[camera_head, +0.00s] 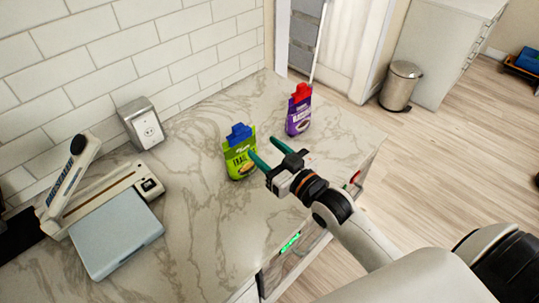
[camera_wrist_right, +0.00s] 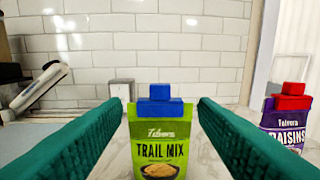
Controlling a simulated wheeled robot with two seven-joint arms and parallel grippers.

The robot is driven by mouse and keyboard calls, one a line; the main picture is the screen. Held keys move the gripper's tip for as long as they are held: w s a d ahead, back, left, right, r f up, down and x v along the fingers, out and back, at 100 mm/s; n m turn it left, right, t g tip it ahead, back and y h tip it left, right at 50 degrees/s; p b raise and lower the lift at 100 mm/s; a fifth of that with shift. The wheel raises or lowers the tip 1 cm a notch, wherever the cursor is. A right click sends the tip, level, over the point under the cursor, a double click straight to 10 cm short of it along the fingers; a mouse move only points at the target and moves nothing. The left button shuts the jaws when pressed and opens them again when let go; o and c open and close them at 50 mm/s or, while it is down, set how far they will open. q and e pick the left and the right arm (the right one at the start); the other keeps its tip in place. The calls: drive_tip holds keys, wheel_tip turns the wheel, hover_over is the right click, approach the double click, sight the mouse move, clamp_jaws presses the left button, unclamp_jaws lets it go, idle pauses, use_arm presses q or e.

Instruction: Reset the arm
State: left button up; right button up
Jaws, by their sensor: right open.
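My right gripper (camera_head: 266,153) is open, its two green fingers pointing toward the green trail mix pouch. The pouch (camera_head: 240,160) has a blue cap and stands upright on the marble counter. In the right wrist view the trail mix pouch (camera_wrist_right: 160,140) shows between the two spread fingers (camera_wrist_right: 160,128), a little ahead of them and apart from both. My right arm comes in from the lower right of the head view. My left gripper is not in view.
A purple raisins pouch (camera_head: 299,112) with a red cap stands farther back on the counter (camera_head: 200,220). A bin (camera_head: 400,86) stands on the floor.

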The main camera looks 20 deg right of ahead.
drive_tip(key=shift+s, duration=0.25)
idle(0.3)
drive_tip(key=s+f+g+h, duration=0.1)
drive_tip(key=s+f+g, duration=0.1)
drive_tip(key=f, duration=0.1)
drive_tip(key=s+f+g+h, duration=0.1)
drive_tip(key=s+f+g, duration=0.1)
drive_tip(key=s+f, duration=0.1)
drive_tip(key=s+f+g+h, duration=0.1)
drive_tip(key=s+f+g, duration=0.1)
drive_tip(key=s+f, duration=0.1)
drive_tip(key=shift+a+f+m+g, duration=0.25)
drive_tip(key=shift+f+m+g, duration=0.05)
drive_tip(key=shift+f+m, duration=0.1)
drive_tip(key=s+f+g+h, duration=0.1)
drive_tip(key=s+f+g, duration=0.1)
drive_tip(key=s+g, duration=0.35)
drive_tip(key=s+f+g+h, duration=0.1)
drive_tip(key=s+f+g, duration=0.15)
drive_tip(key=s, duration=0.55)
wheel_tip(320, 180, down, 31)
drive_tip(key=s+b, duration=0.2)
drive_tip(key=s, duration=0.1)
drive_tip(key=s+d+f+g+b, duration=0.1)
drive_tip(key=s+d+f, duration=0.2)
drive_tip(key=s+f, duration=1.2)
drive_tip(key=shift+d+g, duration=0.35)
drive_tip(key=shift+g, duration=0.05)
